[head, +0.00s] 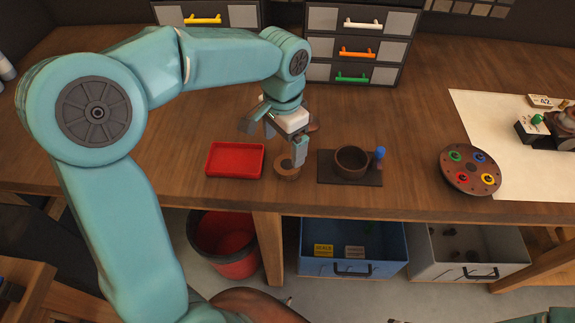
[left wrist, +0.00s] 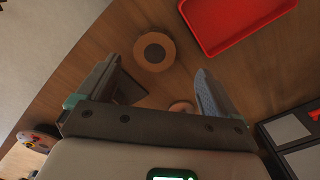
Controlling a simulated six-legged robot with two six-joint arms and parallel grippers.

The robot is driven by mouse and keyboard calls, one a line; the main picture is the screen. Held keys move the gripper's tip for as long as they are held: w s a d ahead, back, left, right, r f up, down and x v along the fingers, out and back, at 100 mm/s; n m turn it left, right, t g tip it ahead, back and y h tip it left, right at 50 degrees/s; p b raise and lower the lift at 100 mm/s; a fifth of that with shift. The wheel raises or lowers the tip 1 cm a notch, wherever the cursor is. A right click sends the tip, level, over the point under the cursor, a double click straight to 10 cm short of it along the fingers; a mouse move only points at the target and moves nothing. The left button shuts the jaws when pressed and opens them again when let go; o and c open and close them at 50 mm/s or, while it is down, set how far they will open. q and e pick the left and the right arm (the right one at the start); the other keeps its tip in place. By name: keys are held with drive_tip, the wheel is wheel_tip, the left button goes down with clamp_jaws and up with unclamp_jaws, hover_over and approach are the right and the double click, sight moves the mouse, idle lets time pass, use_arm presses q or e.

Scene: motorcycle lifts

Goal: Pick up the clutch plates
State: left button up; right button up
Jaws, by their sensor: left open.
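A short round brown stack with a dark centre, which looks like the clutch plates (head: 286,173), sits on the wooden bench between a red tray and a dark mat. In the left wrist view the clutch plates (left wrist: 154,52) lie ahead of the fingers, between their lines. My left gripper (head: 286,148) is open and empty, pointing down just above and behind the plates. One finger hides part of them in the head view. Both fingers of the left gripper (left wrist: 157,78) show apart in the wrist view. My right gripper is not in view.
The red tray (head: 235,160) is left of the plates. A dark mat (head: 340,180) with a brown cup (head: 351,161) and a blue-topped peg (head: 380,154) is right. A round board with coloured rings (head: 470,170) stands farther right. Drawers (head: 356,47) stand behind.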

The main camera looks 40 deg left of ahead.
sight(287, 164)
use_arm(q)
drive_tip(key=shift+s+d+f, duration=0.15)
drive_tip(key=shift+s+f, duration=0.1)
drive_tip(key=shift+f, duration=0.25)
drive_tip(key=f, duration=0.2)
drive_tip(key=w+f, duration=0.1)
drive_tip(key=f, duration=0.1)
drive_tip(key=shift+d+f, duration=0.1)
drive_tip(key=shift+d, duration=0.15)
drive_tip(key=shift+s+f, duration=0.25)
drive_tip(key=shift+f, duration=0.2)
drive_tip(key=shift+w, duration=0.1)
drive_tip(key=c, duration=1.3)
